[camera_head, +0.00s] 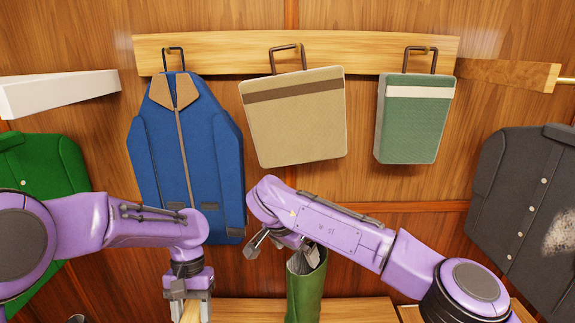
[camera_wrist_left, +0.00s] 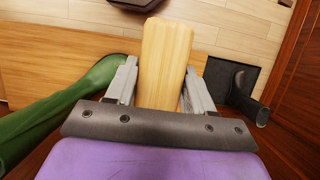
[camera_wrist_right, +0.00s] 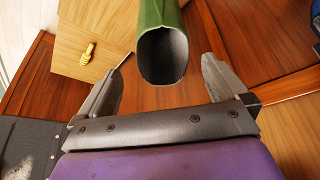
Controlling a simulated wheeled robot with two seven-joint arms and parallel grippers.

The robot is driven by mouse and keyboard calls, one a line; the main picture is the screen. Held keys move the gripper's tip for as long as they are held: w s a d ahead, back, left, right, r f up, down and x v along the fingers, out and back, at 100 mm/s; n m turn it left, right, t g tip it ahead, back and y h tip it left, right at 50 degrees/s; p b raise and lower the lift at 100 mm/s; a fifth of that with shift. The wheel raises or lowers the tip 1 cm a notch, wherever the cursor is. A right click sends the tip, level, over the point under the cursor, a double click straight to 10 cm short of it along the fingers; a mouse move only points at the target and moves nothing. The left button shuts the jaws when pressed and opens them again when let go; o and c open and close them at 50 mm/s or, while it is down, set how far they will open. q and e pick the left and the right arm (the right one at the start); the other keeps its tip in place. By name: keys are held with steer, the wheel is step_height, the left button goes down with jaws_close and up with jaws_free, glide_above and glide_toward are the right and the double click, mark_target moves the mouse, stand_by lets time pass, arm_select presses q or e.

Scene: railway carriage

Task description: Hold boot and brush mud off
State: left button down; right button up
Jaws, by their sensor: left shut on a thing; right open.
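The green boot (camera_head: 304,288) stands upright below the wall hooks, its shaft opening upward. It also shows at the left of the left wrist view (camera_wrist_left: 62,112), and its open top (camera_wrist_right: 163,55) faces the right wrist camera. No mud is visible on the parts shown. My left gripper (camera_head: 188,306) is shut on a pale wooden piece (camera_wrist_left: 166,62), seemingly the brush; no bristles show. It is left of the boot and apart from it. My right gripper (camera_wrist_right: 167,70) is open and empty just above the boot's top, its fingers on either side of the opening without clear contact.
A blue jacket (camera_head: 186,150), a tan bag (camera_head: 295,120) and a green bag (camera_head: 412,125) hang from a wooden rail (camera_head: 230,45). A dark coat (camera_head: 525,195) hangs at right, a green one (camera_head: 40,165) at left. A dark tray (camera_wrist_left: 222,78) lies beyond the left gripper.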

steer(key=b+x, duration=1.1)
steer(key=b, duration=0.3)
steer(key=shift+a+f, duration=0.1)
steer(key=shift+f, duration=0.3)
steer(key=shift+r, duration=0.15)
steer(key=c, duration=1.1)
steer(key=shift+c, duration=0.2)
steer(key=shift+p, duration=0.7)
steer(key=shift+f, duration=0.3)
